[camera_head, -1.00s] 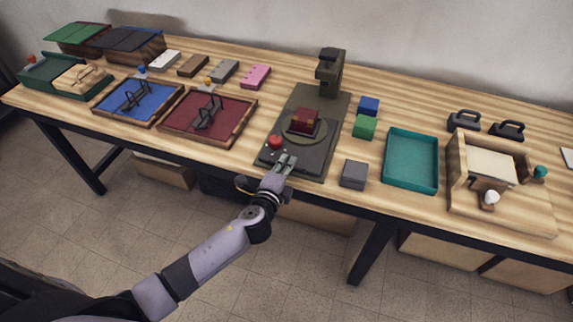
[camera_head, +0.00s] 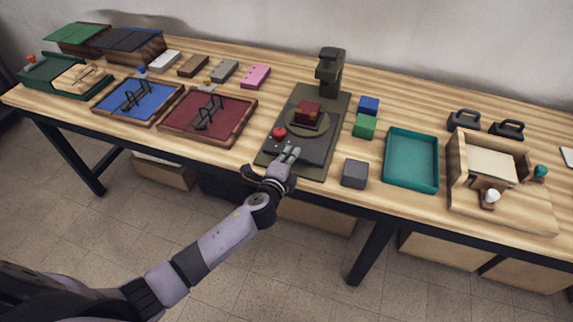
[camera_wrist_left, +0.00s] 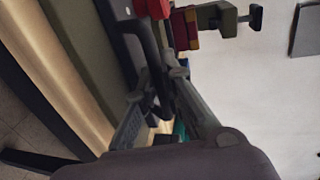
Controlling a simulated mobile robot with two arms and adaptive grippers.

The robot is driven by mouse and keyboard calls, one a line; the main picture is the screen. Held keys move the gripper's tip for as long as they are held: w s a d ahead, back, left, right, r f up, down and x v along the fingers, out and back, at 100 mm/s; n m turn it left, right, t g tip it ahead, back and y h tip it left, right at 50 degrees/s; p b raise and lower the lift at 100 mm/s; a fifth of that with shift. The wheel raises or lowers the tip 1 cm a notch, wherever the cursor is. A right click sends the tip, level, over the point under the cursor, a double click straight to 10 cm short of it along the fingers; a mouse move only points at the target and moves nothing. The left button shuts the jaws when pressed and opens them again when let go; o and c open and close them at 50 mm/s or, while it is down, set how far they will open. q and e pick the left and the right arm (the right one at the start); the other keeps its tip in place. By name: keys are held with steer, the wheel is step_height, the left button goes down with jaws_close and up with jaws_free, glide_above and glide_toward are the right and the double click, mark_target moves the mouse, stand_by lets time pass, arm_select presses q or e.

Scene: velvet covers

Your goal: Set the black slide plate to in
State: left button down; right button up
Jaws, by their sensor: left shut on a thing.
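The black slide plate (camera_head: 313,148) lies on the dark olive base of a small press-like machine (camera_head: 330,72) at the middle of the table. It carries a round disc with a dark red block (camera_head: 307,113) on it, and a red knob (camera_head: 279,132) stands near its front left. My left gripper (camera_head: 291,153) is at the plate's front edge, shut on its handle. In the left wrist view the black bar of the handle (camera_wrist_left: 152,62) runs between the fingers. The grip itself is partly hidden. My right gripper is not in view.
A dark red tray (camera_head: 222,137) lies to the left. The table's front edge is just below my left gripper.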

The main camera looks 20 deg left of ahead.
mark_target(298, 146)
arm_select(q)
steer(key=x, duration=0.2)
steer(key=b+x, duration=0.1)
steer(key=x, duration=0.2)
steer(key=r+x, duration=0.1)
steer(key=x, duration=0.1)
steer(key=shift+w+b, duration=0.3)
steer(key=shift+b, duration=0.05)
steer(key=shift+w+r, duration=0.1)
steer(key=shift+r, duration=0.05)
steer(key=c, duration=2)
jaws_free()
steer(key=shift+o, duration=0.2)
steer(key=v, duration=1.2)
